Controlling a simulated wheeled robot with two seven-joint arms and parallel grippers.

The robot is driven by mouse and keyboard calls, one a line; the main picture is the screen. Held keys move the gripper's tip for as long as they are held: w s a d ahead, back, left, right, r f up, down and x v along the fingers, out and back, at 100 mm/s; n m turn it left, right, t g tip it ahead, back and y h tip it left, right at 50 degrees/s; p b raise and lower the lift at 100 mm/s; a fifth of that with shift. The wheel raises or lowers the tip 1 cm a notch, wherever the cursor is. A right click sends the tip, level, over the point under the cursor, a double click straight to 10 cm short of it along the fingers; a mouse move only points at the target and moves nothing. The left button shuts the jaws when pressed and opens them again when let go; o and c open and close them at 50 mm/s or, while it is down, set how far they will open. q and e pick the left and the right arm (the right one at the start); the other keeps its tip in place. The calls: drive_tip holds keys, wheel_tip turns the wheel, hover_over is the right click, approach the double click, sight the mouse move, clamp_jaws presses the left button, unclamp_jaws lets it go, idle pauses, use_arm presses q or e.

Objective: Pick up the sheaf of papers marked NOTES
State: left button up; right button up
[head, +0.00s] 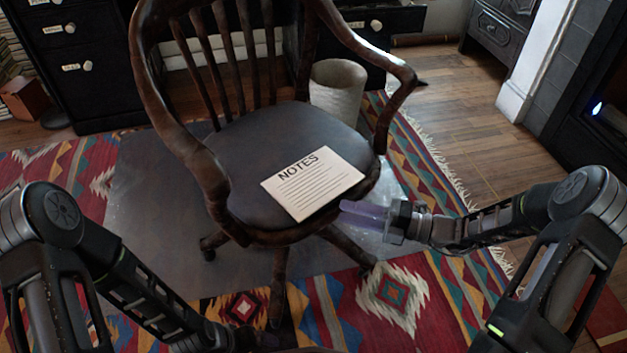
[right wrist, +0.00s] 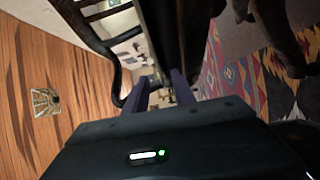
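The sheaf of papers marked NOTES (head: 313,184) is white with dark lines and lies flat on the dark seat of a wooden armchair (head: 262,140). Its lower right part is near the seat's front right edge. My right gripper (head: 352,212) is just off that edge, to the lower right of the sheaf, its purplish fingers pointing left at it. In the right wrist view its two fingers (right wrist: 160,92) stand apart with nothing clearly held between them. I cannot make out the sheaf there. My left arm reaches to the bottom edge of the head view, its gripper dark and unclear.
The chair's curved right armrest (head: 398,75) rises behind my right gripper. A pale waste bin (head: 338,92) stands behind the chair. A patterned rug (head: 400,295) and bare wood floor (head: 470,130) lie around it. Dark drawers (head: 70,60) stand at the back left.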

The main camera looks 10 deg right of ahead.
sight(322, 207)
drive_tip(key=b+x, duration=0.2)
drive_tip(key=x, duration=0.2)
drive_tip(key=shift+a+b, duration=0.35)
drive_tip(key=shift+a, duration=0.1)
drive_tip(key=shift+w+a+r, duration=0.15)
drive_tip(key=shift+a, duration=0.05)
clamp_jaws()
idle(1.3)
